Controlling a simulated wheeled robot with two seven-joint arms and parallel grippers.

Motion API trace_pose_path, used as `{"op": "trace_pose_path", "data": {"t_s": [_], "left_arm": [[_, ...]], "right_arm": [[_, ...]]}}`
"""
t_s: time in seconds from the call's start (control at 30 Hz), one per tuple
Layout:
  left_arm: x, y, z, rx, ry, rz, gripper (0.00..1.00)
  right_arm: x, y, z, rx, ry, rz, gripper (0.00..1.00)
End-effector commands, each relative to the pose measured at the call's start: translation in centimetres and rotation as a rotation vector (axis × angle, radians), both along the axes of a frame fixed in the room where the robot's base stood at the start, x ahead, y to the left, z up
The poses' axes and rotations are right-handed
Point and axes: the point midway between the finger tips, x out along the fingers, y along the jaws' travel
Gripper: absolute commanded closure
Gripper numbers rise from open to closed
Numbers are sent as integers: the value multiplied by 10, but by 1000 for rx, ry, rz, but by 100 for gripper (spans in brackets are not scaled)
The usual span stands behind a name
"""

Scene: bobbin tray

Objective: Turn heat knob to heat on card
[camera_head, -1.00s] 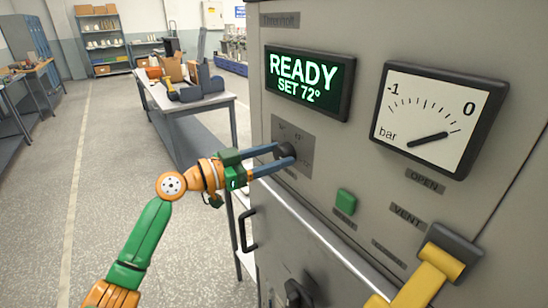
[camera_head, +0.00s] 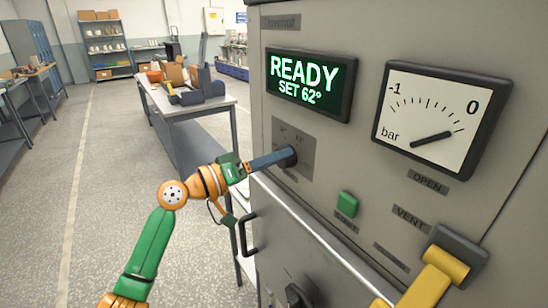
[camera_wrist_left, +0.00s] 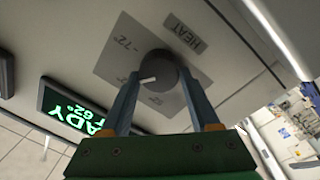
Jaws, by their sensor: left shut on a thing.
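The heat knob (camera_head: 289,156) is a dark round knob on a grey plate on the machine front. My left gripper (camera_head: 284,157) is shut on it, and its blue fingers reach in from the left. In the left wrist view the knob (camera_wrist_left: 159,80) sits between the two fingertips, with a white pointer mark toward the lower left and a HEAT label (camera_wrist_left: 184,32) beside it. The display (camera_head: 310,83) reads READY, SET 62°. Some scale marks on the plate are hidden or too small to read. No card is clearly seen. My right gripper is not in view.
A pressure gauge (camera_head: 440,118) is at the right of the display. A green button (camera_head: 347,204) and a yellow VENT handle (camera_head: 425,276) are below. A door handle (camera_head: 249,233) sticks out under my left gripper. A cluttered workbench (camera_head: 214,103) stands behind.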

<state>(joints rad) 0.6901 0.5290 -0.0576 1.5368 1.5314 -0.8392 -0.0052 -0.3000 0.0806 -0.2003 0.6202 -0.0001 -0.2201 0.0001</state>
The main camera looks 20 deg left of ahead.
Motion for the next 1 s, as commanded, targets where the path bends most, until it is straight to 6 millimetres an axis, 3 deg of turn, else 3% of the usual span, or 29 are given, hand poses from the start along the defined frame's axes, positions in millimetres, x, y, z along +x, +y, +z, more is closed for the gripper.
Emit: {"op": "trace_pose_path", "data": {"t_s": [0.83,0.87,0.93,1.0], "left_arm": [[0,0,0,-97,75,0,93],[0,0,0,-97,75,0,32],[0,0,0,-96,74,0,14],[0,0,0,-96,74,0,8]], "right_arm": [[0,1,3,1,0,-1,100],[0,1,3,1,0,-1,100],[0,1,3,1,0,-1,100],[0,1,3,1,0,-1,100]]}}
